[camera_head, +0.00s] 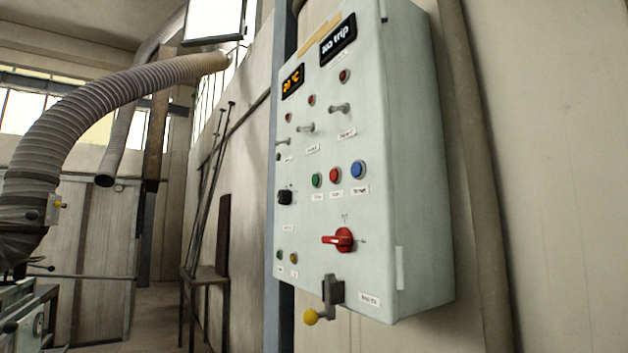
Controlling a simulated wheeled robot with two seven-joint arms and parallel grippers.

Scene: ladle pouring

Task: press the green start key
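A pale grey control cabinet (315,232) hangs on the wall in the head view, seen at an angle. The green key (317,180) is a round button in the middle of its front face. A red button (335,174) and a blue button (357,169) sit in a row to its right. Small white labels lie under these buttons, too blurred to read surely. Another small green button (279,254) is at the lower left of the panel. Neither of my grippers is in view.
The panel also carries a red rotary handle (344,239), a black knob (285,197), toggle switches (340,108) and a yellow-knobbed lever (311,317) jutting below. A ribbed hose (90,105) curves at left. A stand (204,273) with long rods stands left of the cabinet.

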